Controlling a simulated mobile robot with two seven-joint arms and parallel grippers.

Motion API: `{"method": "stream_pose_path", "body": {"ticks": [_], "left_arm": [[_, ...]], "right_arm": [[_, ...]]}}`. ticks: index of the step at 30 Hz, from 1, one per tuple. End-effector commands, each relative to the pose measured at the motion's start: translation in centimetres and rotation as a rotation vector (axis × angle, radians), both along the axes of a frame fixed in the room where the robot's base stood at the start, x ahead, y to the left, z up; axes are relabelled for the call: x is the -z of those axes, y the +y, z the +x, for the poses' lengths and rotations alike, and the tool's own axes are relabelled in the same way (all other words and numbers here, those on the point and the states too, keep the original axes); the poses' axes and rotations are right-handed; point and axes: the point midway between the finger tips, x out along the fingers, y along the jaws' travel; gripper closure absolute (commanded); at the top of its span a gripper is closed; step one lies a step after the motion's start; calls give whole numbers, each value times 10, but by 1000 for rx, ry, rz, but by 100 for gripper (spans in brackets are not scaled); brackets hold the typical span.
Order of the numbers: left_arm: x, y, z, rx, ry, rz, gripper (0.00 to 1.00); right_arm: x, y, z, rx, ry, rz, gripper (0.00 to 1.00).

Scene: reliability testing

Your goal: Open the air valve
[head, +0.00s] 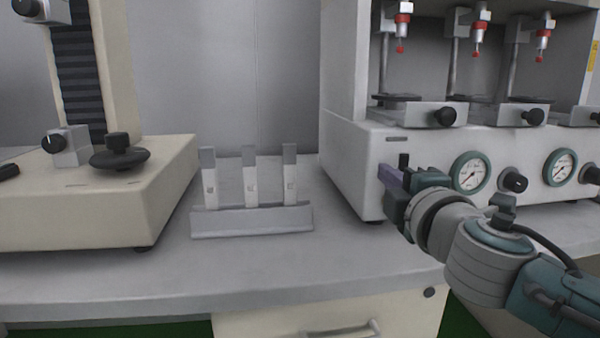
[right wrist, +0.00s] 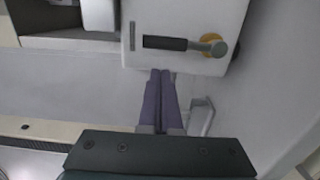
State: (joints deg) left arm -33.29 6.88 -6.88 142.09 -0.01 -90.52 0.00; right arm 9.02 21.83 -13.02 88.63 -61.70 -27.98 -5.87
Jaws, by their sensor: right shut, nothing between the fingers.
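The air valve shows in the right wrist view as a lever with a black handle (right wrist: 165,43) and a brass-coloured fitting at its right end, on the white face of the machine. In the head view the black handle (head: 404,161) points upward, and its lower part is hidden behind my right gripper (head: 388,174). The right gripper's purple fingers (right wrist: 160,90) are shut together and empty. In the right wrist view they point toward the machine's edge, with their tips just below the lever. I cannot tell whether they touch it. My left gripper is not in view.
The white machine (head: 345,150) carries pressure gauges (head: 471,173) and black knobs (head: 514,181) beside the valve. A small rack (head: 252,221) with upright strips stands mid-bench. A beige machine (head: 165,190) stands at left. The bench front (head: 260,275) is clear.

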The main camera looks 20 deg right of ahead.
Motion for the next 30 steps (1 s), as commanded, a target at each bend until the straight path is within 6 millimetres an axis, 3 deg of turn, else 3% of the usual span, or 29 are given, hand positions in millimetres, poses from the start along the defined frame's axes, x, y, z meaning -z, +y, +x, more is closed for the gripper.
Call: {"method": "stream_pose_path", "body": {"ticks": [6, 30], "left_arm": [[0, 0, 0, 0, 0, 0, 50], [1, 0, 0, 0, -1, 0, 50]], "right_arm": [[0, -15, -1, 0, 1, 0, 100], [-1, -21, -3, 0, -16, 69, 100]]}}
